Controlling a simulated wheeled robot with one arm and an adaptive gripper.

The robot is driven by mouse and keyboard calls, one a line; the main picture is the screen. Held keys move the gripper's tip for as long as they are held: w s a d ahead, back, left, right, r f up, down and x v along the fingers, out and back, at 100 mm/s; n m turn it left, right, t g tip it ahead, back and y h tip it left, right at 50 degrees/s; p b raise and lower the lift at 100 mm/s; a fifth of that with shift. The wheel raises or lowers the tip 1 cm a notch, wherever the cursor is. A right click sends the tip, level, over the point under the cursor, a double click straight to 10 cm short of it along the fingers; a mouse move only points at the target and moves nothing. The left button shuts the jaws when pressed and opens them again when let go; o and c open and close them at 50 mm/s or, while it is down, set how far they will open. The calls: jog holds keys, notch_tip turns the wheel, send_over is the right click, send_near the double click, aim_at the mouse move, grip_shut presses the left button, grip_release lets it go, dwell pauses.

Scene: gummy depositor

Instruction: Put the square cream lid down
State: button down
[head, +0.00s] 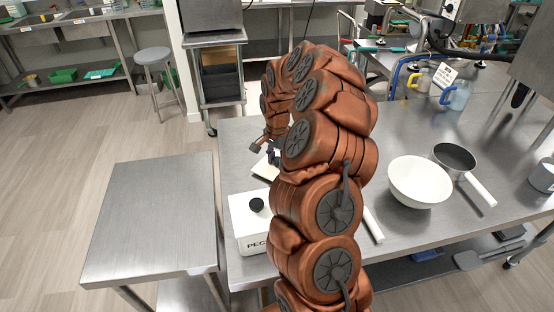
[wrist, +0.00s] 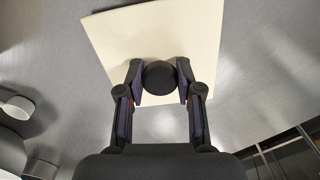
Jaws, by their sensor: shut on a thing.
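The square cream lid (wrist: 140,35) is in my gripper (wrist: 159,72), with a finger on each side of its round black knob (wrist: 160,79). In the head view, a cream piece of the lid (head: 264,170) shows behind my arm, over the left part of the steel table. My gripper (head: 270,152) shows there only in part, as my arm hides most of it. The lid is over bare steel in the wrist view. I cannot tell whether it touches the surface.
A white box (head: 243,237) with a black knob and the letters "PEC" stands at the table's left front. A white bowl (head: 419,184) and a pan (head: 455,157) are to the right. A lower steel table (head: 155,215) at left is bare.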

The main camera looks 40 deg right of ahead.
aim_at(277, 159)
jog(key=c, duration=0.8)
grip_release()
jog(key=shift+f, duration=0.1)
jog(key=shift+o, duration=0.2)
notch_tip(277, 159, up, 12)
jog(key=b, duration=0.4)
